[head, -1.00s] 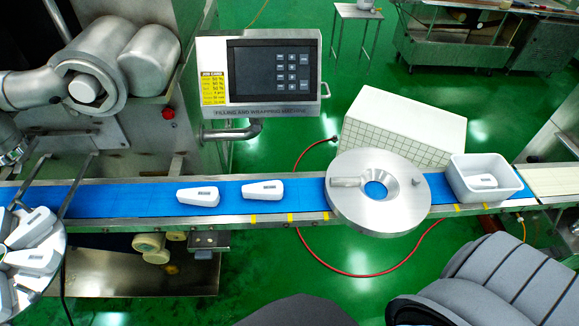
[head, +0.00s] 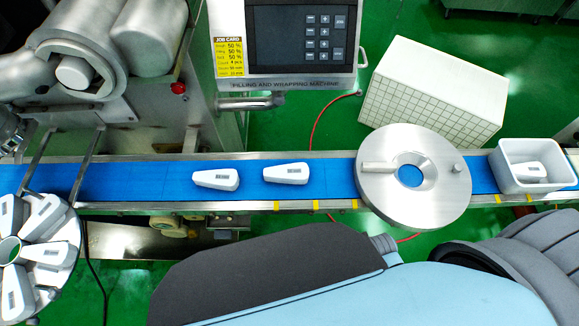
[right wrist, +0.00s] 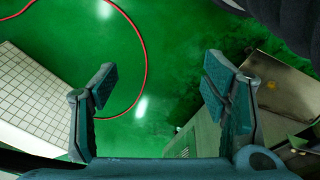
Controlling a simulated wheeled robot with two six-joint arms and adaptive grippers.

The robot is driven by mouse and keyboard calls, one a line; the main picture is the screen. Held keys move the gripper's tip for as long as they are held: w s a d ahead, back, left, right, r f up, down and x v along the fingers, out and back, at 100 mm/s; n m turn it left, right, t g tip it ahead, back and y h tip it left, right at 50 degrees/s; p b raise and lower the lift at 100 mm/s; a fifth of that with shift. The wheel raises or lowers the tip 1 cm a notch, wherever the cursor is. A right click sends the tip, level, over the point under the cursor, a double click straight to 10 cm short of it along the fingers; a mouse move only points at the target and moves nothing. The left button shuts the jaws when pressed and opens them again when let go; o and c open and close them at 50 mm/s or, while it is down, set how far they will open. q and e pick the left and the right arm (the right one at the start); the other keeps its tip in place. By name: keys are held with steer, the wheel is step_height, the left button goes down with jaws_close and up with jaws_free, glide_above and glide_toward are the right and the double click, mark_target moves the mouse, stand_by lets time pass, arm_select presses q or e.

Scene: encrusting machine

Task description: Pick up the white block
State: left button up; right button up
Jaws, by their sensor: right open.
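Two white blocks with dark labels lie flat and apart on the blue conveyor belt in the head view, a left one (head: 216,179) and a right one (head: 286,173). Another white block (head: 530,171) lies in a white bin at the right end of the belt. Several similar white blocks (head: 41,214) sit on a round plate at the far left. My right gripper (right wrist: 160,90) is open and empty in the right wrist view, above green floor. In the head view only my right arm shows, below the belt. My left gripper is not in view.
A round metal disc with a hole (head: 440,180) lies across the belt, right of the blocks. The white bin (head: 512,187) stands beyond it. A control panel (head: 285,75) stands behind the belt. A white tiled box (head: 430,105) is on the floor behind.

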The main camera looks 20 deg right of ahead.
steer(key=w+a+r+n, duration=0.15)
steer(key=w+r, duration=0.25)
steer(key=r, duration=0.9)
steer(key=n+y, duration=0.3)
steer(key=n, duration=0.4)
glide_toward(291, 171)
steer(key=s+d+f, duration=0.1)
steer(key=d, duration=0.1)
steer(key=s+d+f, duration=0.1)
steer(key=s+d+f+p, duration=0.1)
steer(key=s+d+f, duration=0.1)
steer(key=shift+d, duration=0.3)
steer(key=w+a+r+n+g+y, duration=0.1)
steer(key=w+a+r+n+y, duration=0.1)
steer(key=w+r+n, duration=0.45)
arm_select(q)
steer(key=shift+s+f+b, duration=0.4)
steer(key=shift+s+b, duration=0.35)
steer(key=shift+b, duration=0.25)
arm_select(e)
steer(key=shift+m, duration=0.4)
steer(key=x, duration=0.4)
steer(key=s+x, duration=0.1)
steer(key=x, duration=0.3)
steer(key=s+a+x, duration=0.1)
steer(key=x, duration=0.3)
steer(key=shift+w+a+f, duration=0.1)
steer(key=shift+f, duration=0.2)
steer(key=c, duration=1.4)
